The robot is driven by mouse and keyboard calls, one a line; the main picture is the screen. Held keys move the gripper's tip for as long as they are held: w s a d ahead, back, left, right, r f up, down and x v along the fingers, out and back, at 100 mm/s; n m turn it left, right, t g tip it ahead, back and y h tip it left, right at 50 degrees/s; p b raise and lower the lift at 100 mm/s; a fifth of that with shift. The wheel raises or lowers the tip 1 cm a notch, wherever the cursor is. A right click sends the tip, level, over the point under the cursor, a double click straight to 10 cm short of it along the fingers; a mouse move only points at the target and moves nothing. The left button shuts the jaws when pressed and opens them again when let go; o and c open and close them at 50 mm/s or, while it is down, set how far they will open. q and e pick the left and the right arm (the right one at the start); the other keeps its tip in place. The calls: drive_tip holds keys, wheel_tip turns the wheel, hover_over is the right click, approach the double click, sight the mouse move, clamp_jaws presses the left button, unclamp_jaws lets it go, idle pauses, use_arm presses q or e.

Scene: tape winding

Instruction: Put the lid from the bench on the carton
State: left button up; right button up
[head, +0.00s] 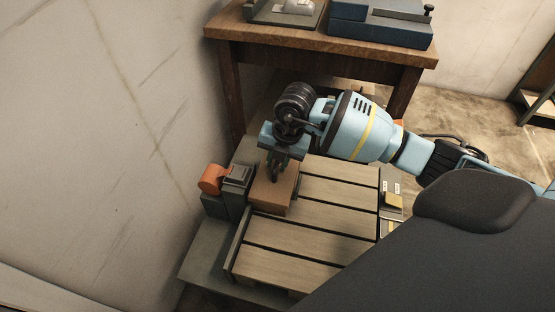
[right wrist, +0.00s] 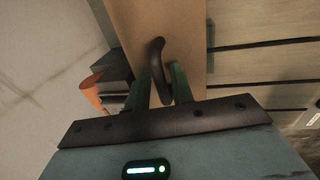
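The gripper hides part of the carton's top, so I cannot tell whether the lid sits flush. My left gripper is not in view.
An orange roll (head: 210,179) on a dark holder (head: 236,178) stands just left of the carton. Wooden slats (head: 310,228) to the right are clear. A wooden bench (head: 320,42) at the back bears a blue case (head: 380,27) and a grey device (head: 285,12).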

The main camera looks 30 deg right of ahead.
drive_tip(key=shift+o, duration=1.1)
drive_tip(key=shift+d+r, duration=0.1)
drive_tip(key=shift+r, duration=0.25)
wheel_tip(320, 180, up, 7)
drive_tip(key=s+p, duration=0.1)
drive_tip(key=shift+d, duration=0.45)
drive_tip(key=shift+s, duration=0.1)
